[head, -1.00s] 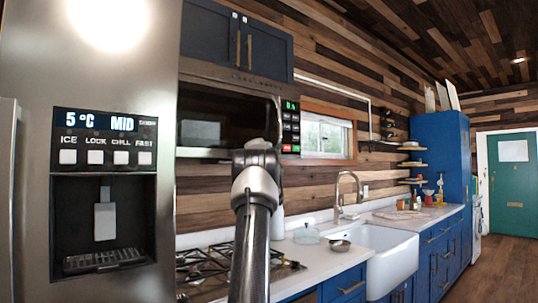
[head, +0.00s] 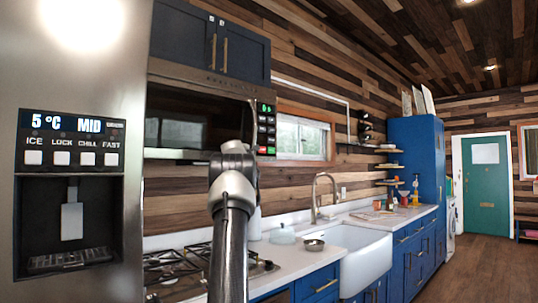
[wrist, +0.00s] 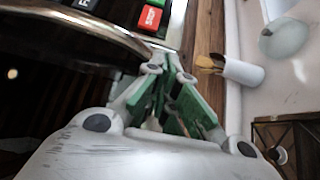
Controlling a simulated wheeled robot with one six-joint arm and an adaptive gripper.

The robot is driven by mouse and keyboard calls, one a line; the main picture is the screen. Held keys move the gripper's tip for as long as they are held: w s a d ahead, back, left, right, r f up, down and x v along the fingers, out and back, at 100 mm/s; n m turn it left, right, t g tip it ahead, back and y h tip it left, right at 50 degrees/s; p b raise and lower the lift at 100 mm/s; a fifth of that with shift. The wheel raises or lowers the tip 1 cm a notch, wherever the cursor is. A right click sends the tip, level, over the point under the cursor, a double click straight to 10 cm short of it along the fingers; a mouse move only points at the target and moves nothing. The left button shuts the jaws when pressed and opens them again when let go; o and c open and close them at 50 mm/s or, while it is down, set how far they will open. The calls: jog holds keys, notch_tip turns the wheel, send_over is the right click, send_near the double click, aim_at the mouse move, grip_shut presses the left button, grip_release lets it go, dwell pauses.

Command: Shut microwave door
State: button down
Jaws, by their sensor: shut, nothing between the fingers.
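The microwave (head: 203,80) hangs above the stove in the head view, with a dark glossy door (head: 190,122) and a keypad (head: 266,128) on its right. The door looks close to the microwave's front; I cannot tell whether it is fully shut. My arm rises in front of the door's right end, and my gripper is hidden there behind the wrist. In the wrist view, my gripper (wrist: 168,64) is shut and empty, its green-sided fingers near the keypad and a curved metal edge of the door (wrist: 95,27). Contact cannot be made out.
A steel fridge (head: 75,205) stands close on the left. The stove (head: 185,268) lies below the microwave. A white utensil holder (wrist: 243,72) shows in the wrist view. Open floor lies at right.

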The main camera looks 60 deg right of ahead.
jog(key=s+a, duration=0.3)
jog(key=s, duration=0.7)
jog(key=shift+s, duration=0.4)
jog(key=shift+r, duration=0.1)
